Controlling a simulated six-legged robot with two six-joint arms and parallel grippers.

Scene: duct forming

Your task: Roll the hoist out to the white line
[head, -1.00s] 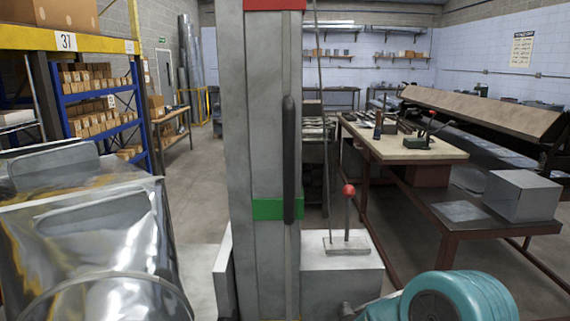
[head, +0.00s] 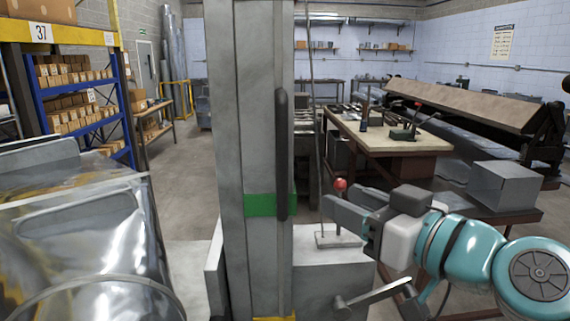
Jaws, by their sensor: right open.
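The hoist's grey mast (head: 255,120) stands upright in the middle of the head view, with a green band, a long black handle (head: 281,155) and a yellow band at the bottom edge. Beside it is a grey box (head: 325,275) with a red-knobbed lever (head: 340,188) on top and a crank handle (head: 375,295) in front. My right gripper (head: 345,203) is open at the lever, its fingers close to the stem below the knob; I cannot tell whether they touch. My left gripper is out of view. The hoist's wheels and the white line do not show.
Shiny sheet-metal ducting (head: 90,240) fills the lower left. Blue racking (head: 85,95) with boxes stands behind it. A workbench (head: 395,135) with tools, a grey metal box (head: 503,187) and a long bending machine (head: 490,110) stand at right. Floor (head: 180,180) left of the mast is clear.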

